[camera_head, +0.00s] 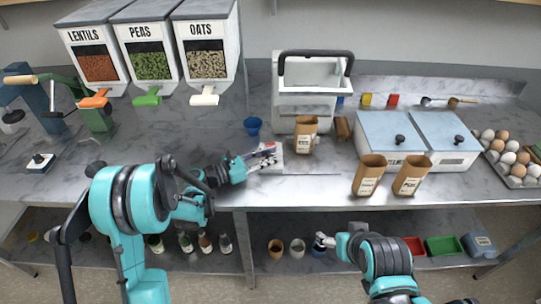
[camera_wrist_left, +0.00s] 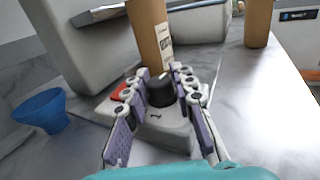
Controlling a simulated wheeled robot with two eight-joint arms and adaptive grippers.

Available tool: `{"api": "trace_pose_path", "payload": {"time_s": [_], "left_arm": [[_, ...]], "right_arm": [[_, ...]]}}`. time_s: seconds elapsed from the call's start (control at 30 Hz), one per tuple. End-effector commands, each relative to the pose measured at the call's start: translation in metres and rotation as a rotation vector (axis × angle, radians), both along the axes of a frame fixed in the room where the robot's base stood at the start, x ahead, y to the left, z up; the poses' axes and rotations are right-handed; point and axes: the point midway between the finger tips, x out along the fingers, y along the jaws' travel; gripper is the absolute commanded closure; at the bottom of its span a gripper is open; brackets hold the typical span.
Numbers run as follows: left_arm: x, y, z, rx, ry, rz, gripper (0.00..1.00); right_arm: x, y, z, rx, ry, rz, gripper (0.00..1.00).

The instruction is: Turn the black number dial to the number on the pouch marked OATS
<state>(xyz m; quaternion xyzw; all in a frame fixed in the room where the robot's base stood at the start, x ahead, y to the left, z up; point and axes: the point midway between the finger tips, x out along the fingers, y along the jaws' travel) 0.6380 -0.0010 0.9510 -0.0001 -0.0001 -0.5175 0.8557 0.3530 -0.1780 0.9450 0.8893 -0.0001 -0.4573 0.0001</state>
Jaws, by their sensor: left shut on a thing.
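The black number dial (camera_wrist_left: 160,88) sits on a pale box (camera_wrist_left: 165,130) in the left wrist view. My left gripper (camera_wrist_left: 160,82) has its fingers on both sides of the dial and is shut on it. Two more brown pouches (camera_head: 367,178) (camera_head: 411,178) stand to the right. Their print is too small to read. My right gripper (camera_head: 325,241) is low, before the lower shelf.
A dispenser labelled OATS (camera_head: 208,40) hangs at the back left, beside PEAS and LENTILS. A white basket-like box (camera_head: 300,106) with a black handle stands behind the dial.

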Motion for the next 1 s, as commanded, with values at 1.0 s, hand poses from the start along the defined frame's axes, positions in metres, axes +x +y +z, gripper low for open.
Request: {"api": "trace_pose_path", "payload": {"time_s": [1.0], "left_arm": [[-0.002, -0.005, 0.0, 0.0, -0.001, 0.87, 1.0]], "right_arm": [[0.0, 0.0, -0.016, 0.0, 0.0, 0.0, 0.2]]}}
